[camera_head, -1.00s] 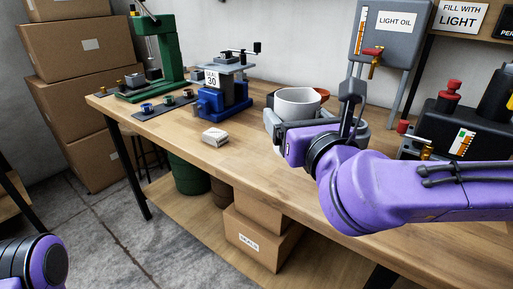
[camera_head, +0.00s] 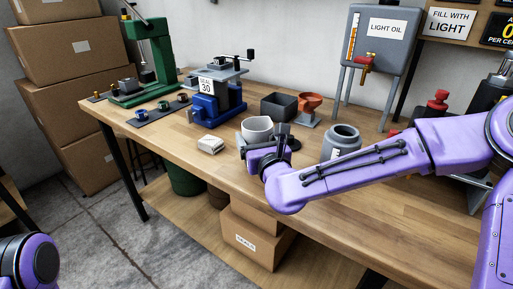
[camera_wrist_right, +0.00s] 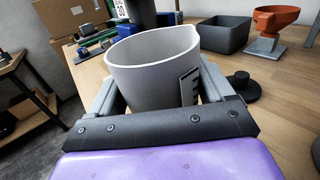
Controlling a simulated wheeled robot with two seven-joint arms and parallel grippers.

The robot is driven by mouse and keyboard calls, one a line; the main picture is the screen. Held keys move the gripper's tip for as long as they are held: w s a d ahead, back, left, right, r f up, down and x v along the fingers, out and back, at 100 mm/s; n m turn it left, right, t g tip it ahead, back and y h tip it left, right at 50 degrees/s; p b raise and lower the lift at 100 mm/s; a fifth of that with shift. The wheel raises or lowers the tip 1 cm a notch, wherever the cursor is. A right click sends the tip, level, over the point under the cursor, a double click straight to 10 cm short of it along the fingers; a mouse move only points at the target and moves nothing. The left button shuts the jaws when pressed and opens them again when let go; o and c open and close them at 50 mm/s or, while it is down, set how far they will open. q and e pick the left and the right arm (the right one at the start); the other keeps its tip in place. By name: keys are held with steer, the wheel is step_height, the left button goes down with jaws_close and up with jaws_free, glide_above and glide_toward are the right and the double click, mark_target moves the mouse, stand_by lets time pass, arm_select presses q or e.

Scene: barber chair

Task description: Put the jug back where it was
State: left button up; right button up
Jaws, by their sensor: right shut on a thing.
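The jug (camera_head: 257,129) is a pale grey open cup with a dark label on its side. In the head view it is over the wooden workbench, to the right of the white box and in front of the blue press. My right gripper (camera_head: 265,148) is shut on the jug. In the right wrist view the jug (camera_wrist_right: 155,65) stands upright between the two fingers, and its inside looks empty. I cannot tell whether its base touches the bench. My left arm shows only as a purple joint at the bottom left; its gripper is out of view.
A blue press (camera_head: 215,105) stands behind left of the jug, and a small white box (camera_head: 210,145) lies left. A dark square bin (camera_head: 280,106), an orange funnel (camera_head: 309,103) and a grey round container (camera_head: 342,142) are behind and right. The bench's front left is clear.

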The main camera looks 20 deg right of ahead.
step_height(320, 180, down, 3)
steer(key=shift+r, duration=0.1)
